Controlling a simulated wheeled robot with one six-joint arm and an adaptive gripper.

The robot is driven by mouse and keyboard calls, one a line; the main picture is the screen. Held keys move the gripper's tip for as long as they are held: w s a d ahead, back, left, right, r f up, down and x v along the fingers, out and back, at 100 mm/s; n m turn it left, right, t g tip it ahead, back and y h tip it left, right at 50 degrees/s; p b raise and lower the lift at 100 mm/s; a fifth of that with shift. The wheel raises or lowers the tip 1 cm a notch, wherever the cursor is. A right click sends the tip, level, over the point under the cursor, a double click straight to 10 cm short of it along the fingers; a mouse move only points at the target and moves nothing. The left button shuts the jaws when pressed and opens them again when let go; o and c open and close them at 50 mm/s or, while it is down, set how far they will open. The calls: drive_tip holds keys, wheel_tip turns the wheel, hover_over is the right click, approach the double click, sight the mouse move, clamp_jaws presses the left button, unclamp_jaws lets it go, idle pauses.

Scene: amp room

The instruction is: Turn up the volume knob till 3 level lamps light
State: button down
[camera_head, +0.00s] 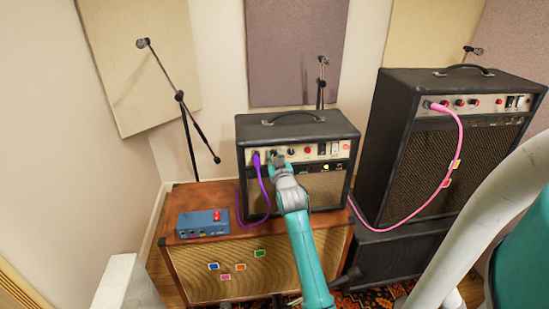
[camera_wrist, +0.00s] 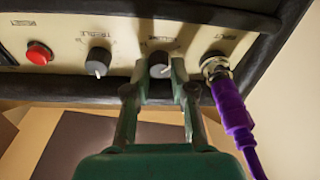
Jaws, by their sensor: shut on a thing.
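The small black amp (camera_head: 297,131) stands on the wooden cabinet in the middle of the head view. Its cream panel carries a row of controls. My gripper (camera_head: 277,162) reaches up to this panel. In the wrist view my gripper (camera_wrist: 160,92) has its two fingers on either side of a dark knob (camera_wrist: 160,65) with a white pointer mark, shut on it. This knob is between a second dark knob (camera_wrist: 98,62) and a purple cable's plug (camera_wrist: 215,68).
A purple cable (camera_head: 264,183) hangs close beside my gripper. A red button (camera_wrist: 38,53) is farther along the panel. A blue box (camera_head: 202,223) lies on the wooden cabinet (camera_head: 185,262). A larger amp (camera_head: 447,145) with a pink cable (camera_head: 461,150) stands at the right.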

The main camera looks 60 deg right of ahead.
drive_tip(key=shift+m, duration=0.4)
drive_tip(key=m+g+h, duration=0.1)
drive_tip(key=m, duration=0.3)
drive_tip(key=shift+w+m, duration=0.1)
drive_tip(key=shift+m, duration=0.3)
drive_tip(key=shift+m+g, duration=0.6)
drive_tip(key=shift+m, duration=1.5)
drive_tip(key=shift+h, duration=0.3)
drive_tip(key=c, duration=1)
unclamp_jaws()
drive_tip(key=shift+n, duration=0.3)
